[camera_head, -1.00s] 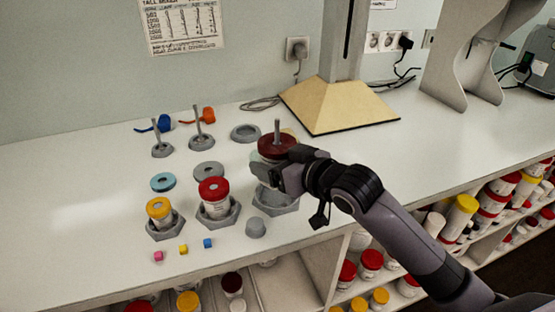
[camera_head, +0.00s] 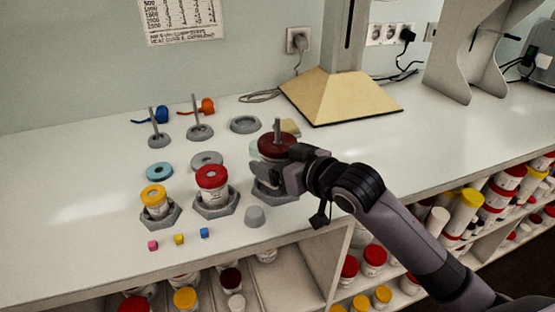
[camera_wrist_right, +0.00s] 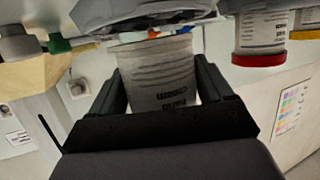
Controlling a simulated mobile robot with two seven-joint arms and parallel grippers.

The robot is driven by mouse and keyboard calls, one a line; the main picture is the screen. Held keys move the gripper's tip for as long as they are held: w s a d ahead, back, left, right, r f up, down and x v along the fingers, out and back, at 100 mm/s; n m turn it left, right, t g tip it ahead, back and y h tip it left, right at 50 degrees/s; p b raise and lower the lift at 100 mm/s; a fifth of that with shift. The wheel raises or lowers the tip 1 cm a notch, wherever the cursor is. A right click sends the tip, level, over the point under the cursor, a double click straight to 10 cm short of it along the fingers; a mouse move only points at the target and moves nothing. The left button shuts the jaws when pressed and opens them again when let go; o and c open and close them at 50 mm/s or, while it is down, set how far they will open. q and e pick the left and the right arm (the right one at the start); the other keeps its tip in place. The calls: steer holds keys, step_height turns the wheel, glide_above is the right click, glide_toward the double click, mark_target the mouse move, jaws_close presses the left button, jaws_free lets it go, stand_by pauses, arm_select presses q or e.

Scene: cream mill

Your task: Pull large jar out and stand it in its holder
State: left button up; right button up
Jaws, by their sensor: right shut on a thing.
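In the right wrist view the white labelled jar (camera_wrist_right: 158,75) sits between the two fingers (camera_wrist_right: 160,90), upside down in the picture. Its base end meets or overlaps the grey holder (camera_wrist_right: 140,12) there. I cannot tell whether the jar rests fully in it. My left gripper is not in view.
A red-lidded jar (camera_head: 212,177) and a yellow-lidded jar (camera_head: 154,196) stand in holders to the left. Grey rings and rod stands are behind. Small coloured cubes lie near the front edge.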

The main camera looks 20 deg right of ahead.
steer(key=shift+f, duration=0.55)
steer(key=o, duration=1.1)
steer(key=shift+c, duration=0.2)
steer(key=shift+r+p+v, duration=0.15)
steer(key=shift+p+v, duration=0.35)
steer(key=shift+v, duration=0.25)
steer(key=shift+r+p+v, duration=0.15)
steer(key=shift+p+v, duration=0.35)
steer(key=shift+v, duration=0.25)
steer(key=shift+r+p+v, duration=0.15)
steer(key=shift+p+v, duration=0.7)
steer(key=shift+v, duration=0.45)
steer(key=shift+r+p+v, duration=0.15)
steer(key=shift+p+v, duration=0.65)
steer(key=shift+v, duration=0.5)
steer(key=shift+w, duration=0.1)
